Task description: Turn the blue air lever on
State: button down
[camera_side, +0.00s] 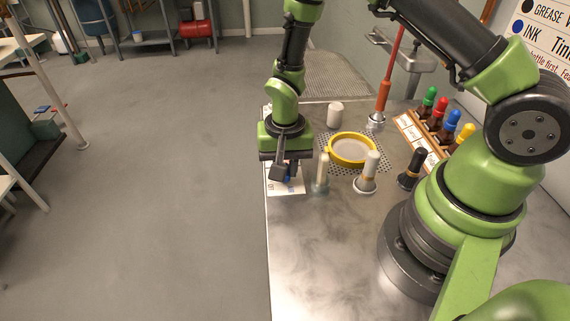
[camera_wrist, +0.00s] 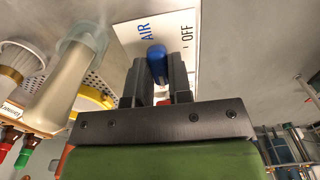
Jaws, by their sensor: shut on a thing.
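The blue air lever (camera_wrist: 157,58) sits between the two fingers of my gripper (camera_wrist: 158,85) in the wrist view. My gripper is shut on it. The lever stands in front of a white label plate (camera_wrist: 128,38) with "AIR" in blue and "OFF" in dark letters. In the side view, my gripper (camera_side: 285,174) reaches down at the left edge of the metal table, and a bit of the blue lever (camera_side: 289,179) shows beside the fingers. The white plate (camera_side: 289,187) lies under it. The lever's base is hidden by the fingers.
Close to the right of my gripper stands a pale upright cylinder in a clear holder (camera_side: 321,181). The front table (camera_side: 320,255) is clear.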

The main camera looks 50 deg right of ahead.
jog(key=shift+s, duration=0.1)
jog(key=c, duration=1)
grip_release()
jog(key=shift+c, duration=0.2)
notch_tip(320, 180, up, 10)
jog(key=s+r+n+t+y, duration=0.15)
jog(key=s+r+t, duration=0.3)
jog(key=r, duration=0.95)
jog(key=s+r+n+t, duration=0.2)
jog(key=s+r, duration=0.3)
jog(key=s, duration=0.5)
jog(key=shift+s+n+t, duration=0.2)
jog(key=shift+n+t, duration=0.15)
jog(key=shift+n, duration=0.5)
